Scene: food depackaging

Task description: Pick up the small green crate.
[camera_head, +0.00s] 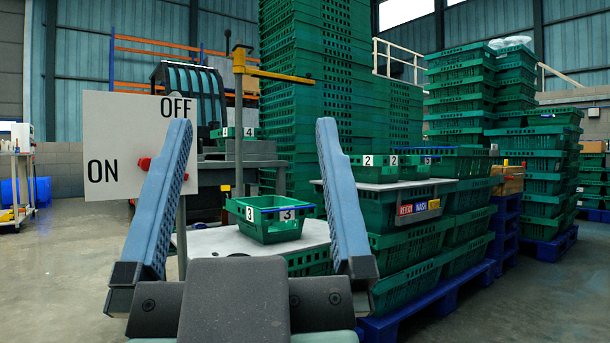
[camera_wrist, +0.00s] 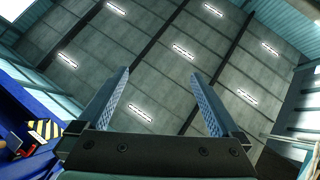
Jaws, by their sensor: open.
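A small green crate (camera_head: 277,222) marked "3" stands upright on a light table top (camera_head: 215,240), in the middle of the head view. My gripper (camera_head: 256,150) is open and empty in the foreground, its two blue fingers spread wide. The crate shows between the fingers, farther away and apart from them. Other small green crates are in view: one marked "4" (camera_head: 236,133) farther back, and some marked "2" and "3" (camera_head: 375,162) on a table to the right. In the wrist view my open gripper (camera_wrist: 160,85) points at the ceiling, and no crate shows there.
A white ON/OFF board (camera_head: 135,146) with a red knob stands at the left. Large stacked green crates (camera_head: 405,220) on blue pallets (camera_head: 410,315) stand at the right, and a tall green stack (camera_head: 315,90) rises behind. Open floor (camera_head: 60,285) lies at the left.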

